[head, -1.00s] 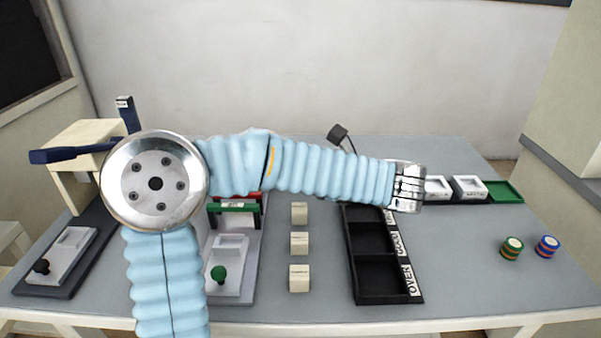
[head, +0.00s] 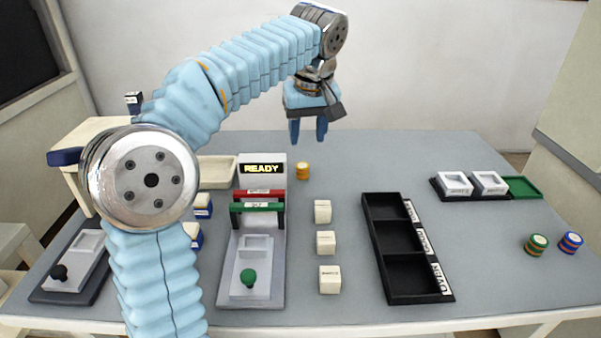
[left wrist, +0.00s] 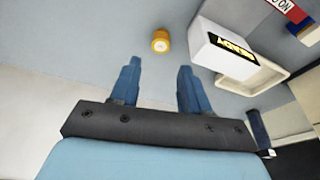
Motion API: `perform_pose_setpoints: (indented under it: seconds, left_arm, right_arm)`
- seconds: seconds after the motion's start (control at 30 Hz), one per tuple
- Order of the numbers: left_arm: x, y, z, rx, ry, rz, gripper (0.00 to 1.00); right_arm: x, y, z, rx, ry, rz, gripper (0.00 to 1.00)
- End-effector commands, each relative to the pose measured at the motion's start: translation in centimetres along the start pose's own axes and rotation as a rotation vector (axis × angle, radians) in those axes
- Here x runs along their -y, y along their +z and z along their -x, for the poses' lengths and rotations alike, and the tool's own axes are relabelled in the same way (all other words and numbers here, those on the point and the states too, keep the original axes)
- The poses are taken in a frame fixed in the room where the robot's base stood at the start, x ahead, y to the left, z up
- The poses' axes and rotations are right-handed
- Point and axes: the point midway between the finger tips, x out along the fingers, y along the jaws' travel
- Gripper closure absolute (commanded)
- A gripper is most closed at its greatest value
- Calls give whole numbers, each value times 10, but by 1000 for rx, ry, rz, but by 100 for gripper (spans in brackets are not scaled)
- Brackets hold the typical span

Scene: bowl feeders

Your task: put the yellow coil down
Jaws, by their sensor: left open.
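The yellow coil (head: 302,171) stands on the grey table just right of the READY machine, near the back. It also shows in the left wrist view (left wrist: 160,41), beyond my fingertips and apart from them. My left gripper (head: 308,138) is open and empty, with its blue fingers pointing down above the table behind the coil. In the left wrist view the two fingers (left wrist: 158,68) are spread with nothing between them. My right gripper is not in view.
The READY machine (head: 264,190) stands left of the coil, with a cream tray (head: 217,172) beside it. Several white blocks (head: 326,243) stand in a column. A black divided tray (head: 402,250) is right of them. Two striped coils (head: 536,245) sit far right. The back middle table is clear.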

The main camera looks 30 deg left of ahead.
Motion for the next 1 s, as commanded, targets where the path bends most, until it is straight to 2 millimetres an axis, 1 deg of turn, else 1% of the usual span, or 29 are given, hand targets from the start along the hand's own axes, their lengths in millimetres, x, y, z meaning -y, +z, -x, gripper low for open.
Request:
perform_pose_setpoints:
  seconds: [0.03, 0.1, 0.2, 0.37, 0.63, 0.73, 0.93, 0.97, 1.0]
  left_arm:
    - [1, 1, -15, 2, -4, 0, 54]
    - [1, 1, -28, 2, -3, -1, 54]
    - [0, 0, -42, 1, -2, -2, 54]
    - [1, -1, -54, 0, -2, -3, 54]
    - [2, -5, -94, 0, -3, -4, 54]
    - [2, -5, -102, 0, -2, -4, 54]
    - [2, -5, -103, -1, -1, -4, 54]
    - [2, -5, -103, -1, -2, -4, 56]
    - [2, -5, -102, -1, -1, -5, 62]
  right_arm:
    - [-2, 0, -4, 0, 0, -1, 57]
    - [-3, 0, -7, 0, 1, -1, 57]
    - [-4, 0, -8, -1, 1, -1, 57]
    - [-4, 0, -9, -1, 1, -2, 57]
    - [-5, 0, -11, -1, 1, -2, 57]
    - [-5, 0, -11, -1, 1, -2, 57]
    - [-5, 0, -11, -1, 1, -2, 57]
    - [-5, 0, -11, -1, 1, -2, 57]
    - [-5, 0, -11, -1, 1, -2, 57]
